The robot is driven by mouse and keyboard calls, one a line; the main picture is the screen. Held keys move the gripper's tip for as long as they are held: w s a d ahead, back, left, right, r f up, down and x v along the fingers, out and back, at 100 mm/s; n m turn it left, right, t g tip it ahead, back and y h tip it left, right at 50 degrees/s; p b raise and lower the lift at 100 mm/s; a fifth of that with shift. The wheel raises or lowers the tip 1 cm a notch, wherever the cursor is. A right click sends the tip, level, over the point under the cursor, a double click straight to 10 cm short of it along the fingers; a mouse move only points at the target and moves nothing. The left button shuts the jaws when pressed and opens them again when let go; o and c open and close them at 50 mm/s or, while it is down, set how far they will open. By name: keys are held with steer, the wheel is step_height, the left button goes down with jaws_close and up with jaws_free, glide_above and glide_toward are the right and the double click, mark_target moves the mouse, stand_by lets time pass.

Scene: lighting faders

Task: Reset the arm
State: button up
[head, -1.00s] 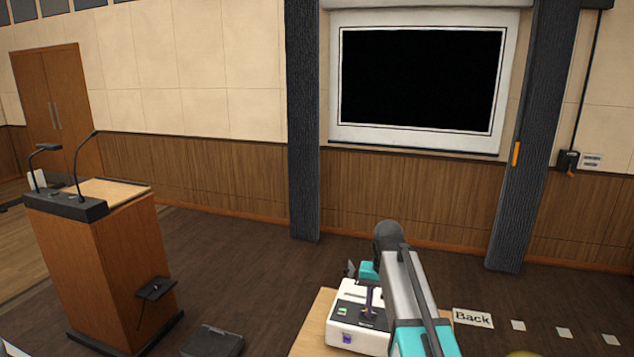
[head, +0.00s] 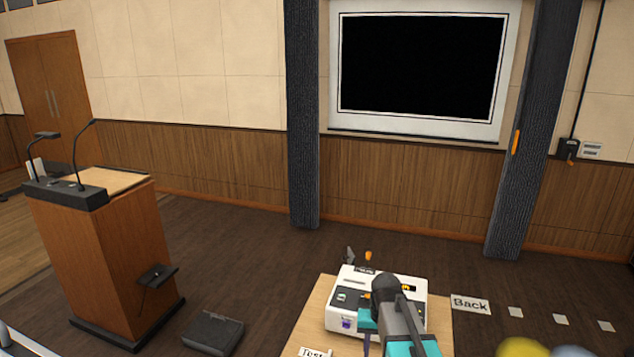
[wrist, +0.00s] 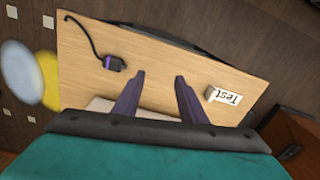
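My gripper shows in the wrist view (wrist: 159,76) with two purple fingers apart and nothing between them, above the light wooden table (wrist: 160,60). In the head view my arm reaches in from the bottom, in front of the white console box (head: 352,284), and covers part of it. One purple finger shows at the arm's left; the rest of the gripper is hidden there. A "Test" label (wrist: 229,97) lies on the table beside a small pale block (wrist: 211,93).
A small dark device with a cable (wrist: 115,63) lies on the table. A "Back" sign (head: 470,304) and several pale squares are to the right. A yellow round thing (head: 522,346) is at the bottom right. A lectern (head: 110,250) and a black case (head: 213,332) stand left.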

steer(key=s+f+g+b, duration=0.3)
steer(key=s+f+b, duration=0.3)
steer(key=s+f, duration=1.2)
steer(key=s+f+n+g+b, duration=0.1)
steer(key=s+f+b, duration=0.6)
steer(key=s+f, duration=1.1)
step_height(320, 180, down, 7)
steer(key=shift+f+n+g, duration=0.1)
steer(key=shift+n+g, duration=0.2)
steer(key=shift+g, duration=0.6)
steer(key=shift+w+a, duration=0.1)
steer(key=shift+a, duration=0.05)
